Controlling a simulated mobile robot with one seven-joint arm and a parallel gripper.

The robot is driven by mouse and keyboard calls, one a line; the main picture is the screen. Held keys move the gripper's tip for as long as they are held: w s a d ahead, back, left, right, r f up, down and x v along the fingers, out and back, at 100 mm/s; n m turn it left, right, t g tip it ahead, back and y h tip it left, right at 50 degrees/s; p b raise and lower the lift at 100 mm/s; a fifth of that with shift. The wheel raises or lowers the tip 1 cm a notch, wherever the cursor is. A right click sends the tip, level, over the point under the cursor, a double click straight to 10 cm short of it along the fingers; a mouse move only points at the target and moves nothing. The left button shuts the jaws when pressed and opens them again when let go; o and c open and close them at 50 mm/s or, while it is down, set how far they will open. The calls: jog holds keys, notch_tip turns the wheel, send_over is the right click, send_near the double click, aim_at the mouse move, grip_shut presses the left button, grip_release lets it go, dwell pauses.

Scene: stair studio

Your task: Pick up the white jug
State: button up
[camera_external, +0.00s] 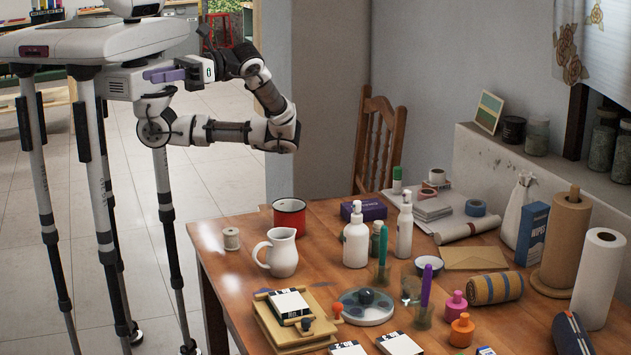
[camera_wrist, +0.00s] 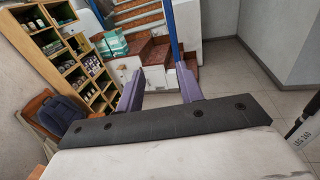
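The white jug (camera_external: 282,252) stands upright on the wooden table (camera_external: 232,268), near its left edge. Its handle points left. My gripper (camera_external: 163,75) is high up and to the left of the table, well apart from the jug, with my arm folded. In the wrist view my gripper (camera_wrist: 159,88) shows two purple fingers spread apart with nothing between them. The jug is not in the wrist view.
A red mug (camera_external: 289,217) stands right behind the jug, and a thread spool (camera_external: 231,239) is to its left. A white pump bottle (camera_external: 356,240) is to its right. Wooden boards (camera_external: 268,325) lie in front. The wrist view shows shelves (camera_wrist: 62,45) and floor.

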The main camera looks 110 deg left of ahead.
jog(key=w+d+f+t+y, duration=0.2)
jog(key=d+f+y, duration=0.1)
jog(key=f, duration=0.3)
jog(key=w+d+f+t+y, duration=0.1)
jog(key=w+d+f+y, duration=0.1)
jog(key=d+f, duration=0.35)
jog(key=t+y, duration=0.7)
jog(key=y, duration=0.3)
send_over(258, 247)
notch_tip(258, 247, down, 14)
jog(key=shift+n, duration=0.3)
notch_tip(258, 247, down, 8)
jog(key=shift+r+p, duration=0.1)
jog(key=shift+p, duration=0.65)
jog(key=shift+a+f+p, duration=0.2)
jog(key=shift+f+p, duration=0.45)
jog(key=shift+f, duration=2.3)
grip_shut()
